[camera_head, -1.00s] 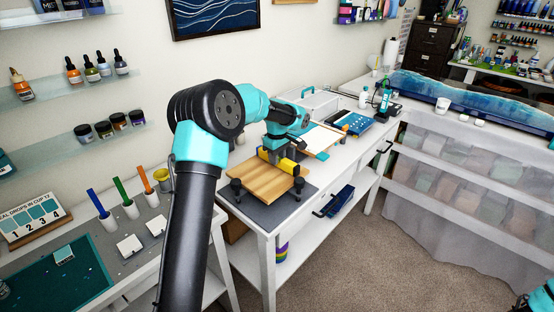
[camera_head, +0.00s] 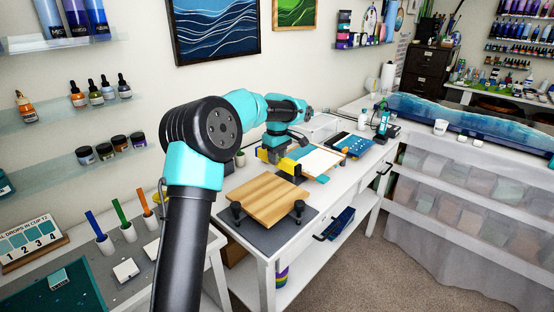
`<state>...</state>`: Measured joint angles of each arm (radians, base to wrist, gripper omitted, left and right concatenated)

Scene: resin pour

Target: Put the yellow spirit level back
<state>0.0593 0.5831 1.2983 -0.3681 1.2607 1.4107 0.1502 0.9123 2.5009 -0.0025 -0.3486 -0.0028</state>
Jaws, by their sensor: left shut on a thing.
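The yellow spirit level (camera_head: 288,166) is held in my left gripper (camera_head: 274,157), near the back of the white side table. It is above or just behind the far edge of the wooden board (camera_head: 268,197). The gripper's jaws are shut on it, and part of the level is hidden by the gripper. The wooden board rests on a dark grey mat (camera_head: 244,231) with black knobbed supports at its corners. My right gripper is not in view.
A white framed tray (camera_head: 322,162) lies behind the board, with a blue case (camera_head: 351,145) beyond it. A clear box (camera_head: 313,128) stands near the wall.

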